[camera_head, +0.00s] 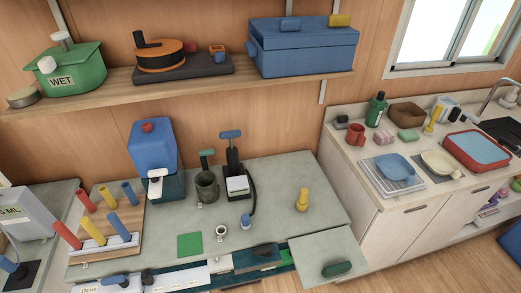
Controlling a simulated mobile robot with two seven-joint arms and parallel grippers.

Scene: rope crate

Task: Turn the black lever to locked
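A black lever-like piece (141,40) stands up at the left of an orange and black reel (163,58) on the wall shelf. The reel sits on a dark flat base (205,68). I see no locked or unlocked marking, so I cannot tell the lever's setting, nor whether it is the lever named in the task. A dark upright device with a blue top handle (231,135) stands on the grey worktop. Neither of my grippers is in view.
The wooden shelf (110,98) also holds a green "WET" box (82,72) and a blue crate (308,52). Below, the grey worktop (275,200) carries a blue dispenser (151,145), a pegboard (132,212) and a yellow peg (302,201). A kitchen counter (350,160) stands at the right.

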